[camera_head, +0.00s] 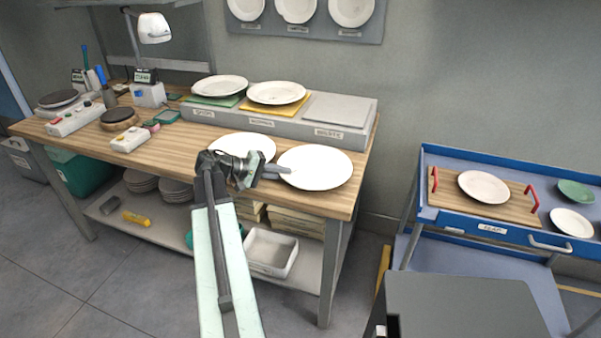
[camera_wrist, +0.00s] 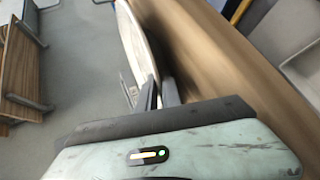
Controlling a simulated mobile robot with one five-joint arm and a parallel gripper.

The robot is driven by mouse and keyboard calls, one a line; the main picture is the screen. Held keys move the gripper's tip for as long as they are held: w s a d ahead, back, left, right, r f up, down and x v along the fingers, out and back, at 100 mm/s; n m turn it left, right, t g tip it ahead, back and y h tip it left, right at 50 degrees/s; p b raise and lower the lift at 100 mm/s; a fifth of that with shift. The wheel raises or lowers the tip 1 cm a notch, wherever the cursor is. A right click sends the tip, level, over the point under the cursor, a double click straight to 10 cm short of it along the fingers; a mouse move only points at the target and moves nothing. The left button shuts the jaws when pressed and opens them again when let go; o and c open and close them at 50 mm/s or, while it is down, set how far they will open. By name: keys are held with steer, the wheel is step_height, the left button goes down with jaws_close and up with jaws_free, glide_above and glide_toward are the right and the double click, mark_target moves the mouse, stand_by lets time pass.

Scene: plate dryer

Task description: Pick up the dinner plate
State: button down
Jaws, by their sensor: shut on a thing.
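A large white dinner plate (camera_head: 320,165) is near the right end of the wooden bench, face up in the head view. My gripper (camera_head: 284,170) is shut on its left edge. In the wrist view the plate (camera_wrist: 138,45) shows nearly edge-on, with my gripper's fingers (camera_wrist: 156,92) at its rim. A dark shadow lies beside it on the wood. I cannot tell how far the plate is above the bench. A second white plate (camera_head: 243,147) lies just left of the gripped one, partly behind my gripper.
Behind is a raised grey ledge (camera_head: 300,128) with plates on green and yellow mats. The wooden bench (camera_head: 185,145) carries small devices at left. A blue cart (camera_head: 440,213) with more plates stands at right, with a gap between it and the bench.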

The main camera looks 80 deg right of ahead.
steer(key=shift+r+p, duration=1.75)
steer(key=shift+p, duration=0.05)
steer(key=shift+w+a+r, duration=0.15)
steer(key=shift+w+a, duration=0.05)
steer(key=shift+a, duration=0.05)
steer(key=w+a+r+p, duration=0.1)
steer(key=w+a, duration=0.8)
steer(key=a, duration=0.3)
steer(key=shift+w, duration=0.25)
steer(key=shift+a+r, duration=0.1)
